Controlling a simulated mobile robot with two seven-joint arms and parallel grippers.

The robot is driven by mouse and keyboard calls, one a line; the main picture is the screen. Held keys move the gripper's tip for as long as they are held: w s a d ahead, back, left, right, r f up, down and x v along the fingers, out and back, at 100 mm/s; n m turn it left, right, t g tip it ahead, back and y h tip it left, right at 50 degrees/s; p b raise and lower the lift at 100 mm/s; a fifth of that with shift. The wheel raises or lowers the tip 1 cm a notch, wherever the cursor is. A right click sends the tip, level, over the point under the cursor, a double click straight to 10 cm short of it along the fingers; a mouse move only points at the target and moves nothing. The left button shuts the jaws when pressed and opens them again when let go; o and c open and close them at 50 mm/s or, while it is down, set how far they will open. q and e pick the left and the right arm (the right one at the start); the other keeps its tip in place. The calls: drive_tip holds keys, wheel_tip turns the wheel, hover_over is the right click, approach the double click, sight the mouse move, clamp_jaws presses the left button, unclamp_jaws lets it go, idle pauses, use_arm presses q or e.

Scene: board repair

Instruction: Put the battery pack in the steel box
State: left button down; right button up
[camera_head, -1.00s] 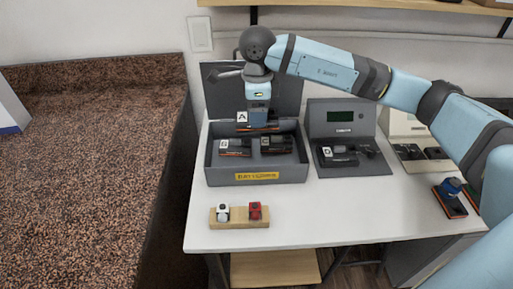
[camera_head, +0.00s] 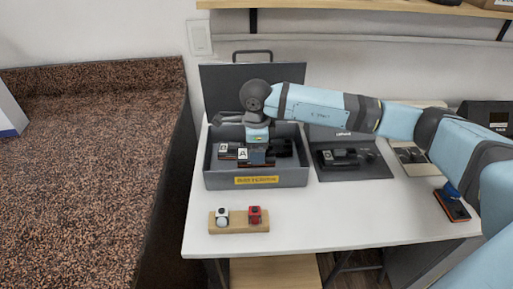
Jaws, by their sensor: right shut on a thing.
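The steel box (camera_head: 217,181) is a dark grey open case with a yellow label on its front and its lid raised at the back. My right gripper (camera_head: 257,143) reaches down into it from above. It is shut on a dark battery pack (camera_head: 243,157) with a white "A" tag. The pack is low inside the box, between two other packs; whether it touches the floor or them cannot be told. A tagged pack (camera_head: 226,150) lies to its left and a dark pack (camera_head: 283,147) to its right, partly hidden. My left gripper is out of view.
A grey charger unit (camera_head: 360,170) with a pack in it stands right of the box. A wooden block (camera_head: 240,229) with a white and a red item is in front. Another dark pack (camera_head: 452,206) lies at the right. The white table (camera_head: 330,220) is clear in front of the charger.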

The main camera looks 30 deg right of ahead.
drive_tip(key=shift+f+b, duration=0.3)
drive_tip(key=shift+f, duration=0.05)
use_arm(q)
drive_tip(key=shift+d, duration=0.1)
use_arm(e)
drive_tip(key=shift+f, duration=0.2)
drive_tip(key=o, duration=1.3)
drive_tip(key=shift+r+p, duration=0.3)
drive_tip(key=shift+r, duration=0.15)
use_arm(q)
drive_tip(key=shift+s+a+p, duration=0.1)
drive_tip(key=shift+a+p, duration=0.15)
drive_tip(key=shift+p, duration=0.4)
use_arm(e)
wheel_tip(320, 180, up, 12)
drive_tip(key=shift+r, duration=0.15)
